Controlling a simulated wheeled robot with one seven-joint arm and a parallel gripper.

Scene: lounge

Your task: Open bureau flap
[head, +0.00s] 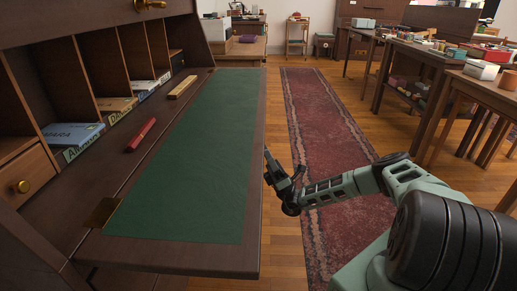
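The bureau flap (252,195) lies lowered and about level in the head view, with a green writing surface (195,165) set in its dark wood. A brass hinge plate (103,212) shows at its near left corner. The bureau's pigeonholes (95,62) stand uncovered behind it on the left. My gripper (268,166) is just right of the flap's right edge, near its middle. The fingers are dark and seen edge-on, so I cannot tell whether they are open or touch the flap.
A red rug (335,135) runs along the clear floor right of the flap. Tables with boxes (481,69) line the right side.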

